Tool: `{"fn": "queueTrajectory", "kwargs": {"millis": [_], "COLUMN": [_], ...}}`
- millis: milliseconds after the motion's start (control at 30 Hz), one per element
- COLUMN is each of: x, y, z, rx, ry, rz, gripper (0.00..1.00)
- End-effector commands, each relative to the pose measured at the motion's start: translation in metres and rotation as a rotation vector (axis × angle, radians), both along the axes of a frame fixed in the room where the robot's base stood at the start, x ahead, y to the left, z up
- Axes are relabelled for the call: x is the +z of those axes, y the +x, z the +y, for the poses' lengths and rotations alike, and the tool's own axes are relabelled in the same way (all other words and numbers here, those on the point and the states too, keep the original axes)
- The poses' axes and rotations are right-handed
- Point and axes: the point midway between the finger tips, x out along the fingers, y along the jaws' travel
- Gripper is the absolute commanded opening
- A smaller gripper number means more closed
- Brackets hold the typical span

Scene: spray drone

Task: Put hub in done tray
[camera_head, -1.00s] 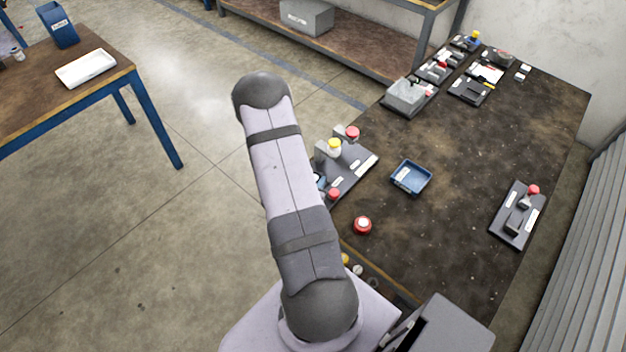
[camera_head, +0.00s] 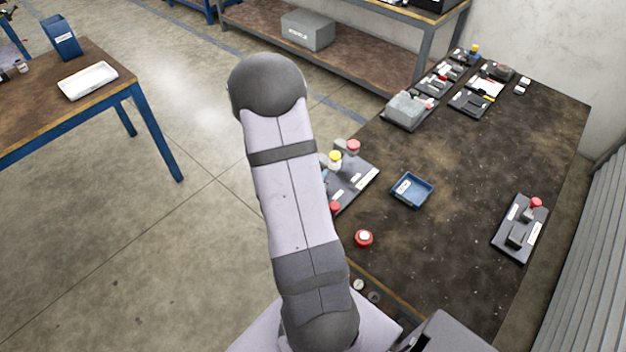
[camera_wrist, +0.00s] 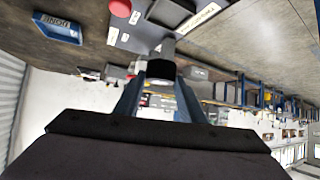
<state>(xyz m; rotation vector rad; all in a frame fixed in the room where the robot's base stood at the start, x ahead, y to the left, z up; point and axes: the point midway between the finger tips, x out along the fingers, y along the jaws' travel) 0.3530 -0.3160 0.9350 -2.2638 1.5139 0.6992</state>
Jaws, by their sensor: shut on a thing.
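The blue done tray (camera_head: 411,191) lies on the dark bench in the head view and looks empty. In the wrist view the tray (camera_wrist: 58,28), labelled DONE, is at the upper left, apart from my gripper. My gripper (camera_wrist: 160,84) is shut on a dark and grey round piece, the hub (camera_wrist: 160,67), held between the blue-grey fingertips. The hub's lower part is partly hidden by the fingers. In the head view my arm hides the gripper and the hub.
A dark fixture plate (camera_head: 352,183) with red and yellow knobs stands left of the tray. Another fixture plate (camera_head: 520,230) lies to the right. Several fixtures stand at the far end. The bench between tray and right plate is clear.

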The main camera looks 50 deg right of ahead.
Motion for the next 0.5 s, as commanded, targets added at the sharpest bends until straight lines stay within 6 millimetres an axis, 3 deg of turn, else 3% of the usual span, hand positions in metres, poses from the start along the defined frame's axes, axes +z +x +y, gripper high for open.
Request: {"fn": "queueTrajectory", "kwargs": {"millis": [200, 500], "x": [0.0091, 0.007], "y": [0.0, -0.0047], "z": [0.0001, -0.004], "rx": [0.001, -0.014], "ry": [-0.001, 0.0], "rz": [-0.001, 0.0], "gripper": [0.07, 0.07]}}
